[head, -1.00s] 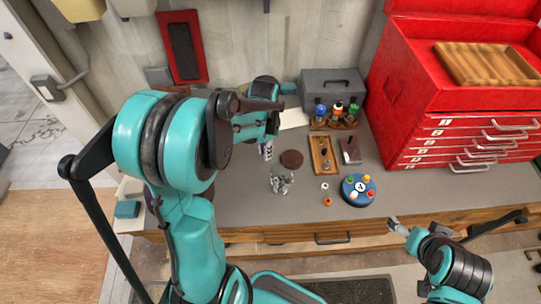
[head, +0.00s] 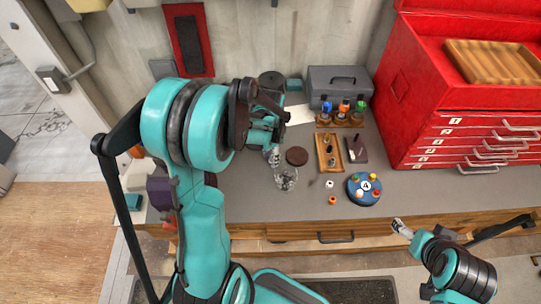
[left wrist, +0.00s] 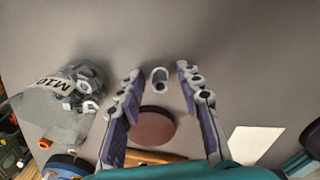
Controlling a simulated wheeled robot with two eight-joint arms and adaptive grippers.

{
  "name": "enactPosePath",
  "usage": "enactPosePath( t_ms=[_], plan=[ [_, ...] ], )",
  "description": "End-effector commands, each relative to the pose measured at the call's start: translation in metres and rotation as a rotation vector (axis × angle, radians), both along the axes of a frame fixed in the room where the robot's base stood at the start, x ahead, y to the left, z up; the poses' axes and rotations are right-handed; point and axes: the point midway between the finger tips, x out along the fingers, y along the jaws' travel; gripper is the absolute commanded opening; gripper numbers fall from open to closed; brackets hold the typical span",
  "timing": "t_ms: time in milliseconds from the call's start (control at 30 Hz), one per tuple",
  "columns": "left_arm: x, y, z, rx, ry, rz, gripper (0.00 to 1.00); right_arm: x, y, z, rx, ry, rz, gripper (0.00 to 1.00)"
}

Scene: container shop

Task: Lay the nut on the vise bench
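A small grey hollow piece, apparently the nut (left wrist: 159,80), shows between the fingertips of my left gripper (left wrist: 160,71) in the left wrist view. The fingers are spread, with a gap on each side of it. In the head view my left gripper (head: 272,152) is low over the grey-topped bench (head: 235,203), left of a brown disc (head: 297,156); the nut cannot be made out there. A clear jar of metal parts (head: 286,179) stands beside it, labelled M10 in the left wrist view. My right gripper (head: 399,226) is off the bench's front edge, too small to judge.
A dark and teal object (head: 272,80), perhaps the vise, stands at the back by a white sheet (head: 300,114). A wooden tray (head: 329,152), a round blue holder (head: 364,188) and a red tool chest (head: 450,125) are to the right. Bare bench lies front left.

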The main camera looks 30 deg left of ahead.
Motion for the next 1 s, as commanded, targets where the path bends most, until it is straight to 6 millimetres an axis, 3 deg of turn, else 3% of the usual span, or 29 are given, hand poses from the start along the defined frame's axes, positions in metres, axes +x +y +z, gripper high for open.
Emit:
enactPosePath(
  t_ms=[300, 700, 1000],
  plan=[
    [0.000, 0.000, 0.009, 0.000, 0.000, 0.000, 0.35, 0.000, 0.000, 0.006, 0.000, 0.000, 0.000, 0.82],
    [0.000, 0.000, 0.093, 0.000, 0.000, 0.000, 0.35, 0.000, 0.000, 0.026, 0.000, 0.000, 0.000, 0.82],
    [-0.002, -0.003, 0.126, 0.003, -0.010, 0.007, 0.35, 0.000, 0.000, 0.031, 0.000, 0.000, 0.000, 0.82]
  ],
)
